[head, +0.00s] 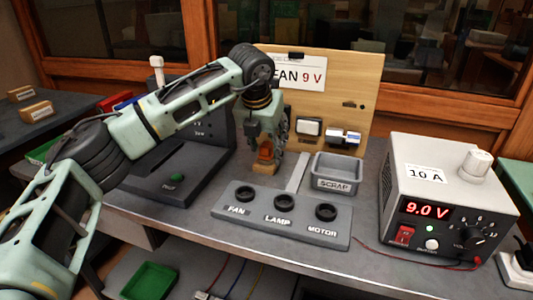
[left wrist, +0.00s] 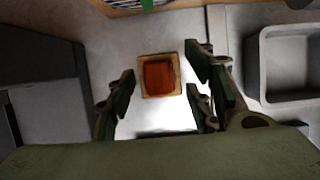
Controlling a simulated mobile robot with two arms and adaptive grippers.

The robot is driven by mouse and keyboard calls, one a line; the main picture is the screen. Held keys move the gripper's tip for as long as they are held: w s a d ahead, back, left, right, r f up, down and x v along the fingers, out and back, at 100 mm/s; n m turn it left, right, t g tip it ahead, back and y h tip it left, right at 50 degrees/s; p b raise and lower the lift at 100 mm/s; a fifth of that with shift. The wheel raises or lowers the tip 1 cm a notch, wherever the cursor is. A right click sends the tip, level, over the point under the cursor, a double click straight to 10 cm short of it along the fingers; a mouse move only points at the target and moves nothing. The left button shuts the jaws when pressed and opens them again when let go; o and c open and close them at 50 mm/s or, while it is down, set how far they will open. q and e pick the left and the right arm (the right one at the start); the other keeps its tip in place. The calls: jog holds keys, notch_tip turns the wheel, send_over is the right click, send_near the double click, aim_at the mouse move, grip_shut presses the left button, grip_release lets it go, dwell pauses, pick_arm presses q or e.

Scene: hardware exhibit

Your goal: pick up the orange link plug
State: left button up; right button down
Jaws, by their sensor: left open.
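The orange link plug (head: 265,150) stands in a small wooden block (head: 264,168) on the grey bench. In the left wrist view the plug (left wrist: 158,77) shows from above as an orange square inside the pale rim of the block (left wrist: 143,89). My left gripper (head: 266,157) points down over it. In the left wrist view the fingers of my left gripper (left wrist: 160,82) are spread, one on each side of the plug, with gaps showing. Whether the tips are level with the plug I cannot tell. My right gripper is in neither view.
A grey socket panel (head: 290,232) marked FAN, LAMP and MOTOR lies in front. A grey SCRAP bin (head: 338,172) is to the right. A power supply (head: 449,195) reads 9.0 V. A wooden board (head: 350,95) stands behind, and a dark device (head: 165,180) is at left.

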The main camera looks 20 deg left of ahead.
aim_at(267, 145)
pick_arm(q)
jog(key=shift+c, duration=0.5)
jog(key=c, duration=1)
jog(key=shift+r, duration=0.1)
jog(key=shift+c, duration=0.2)
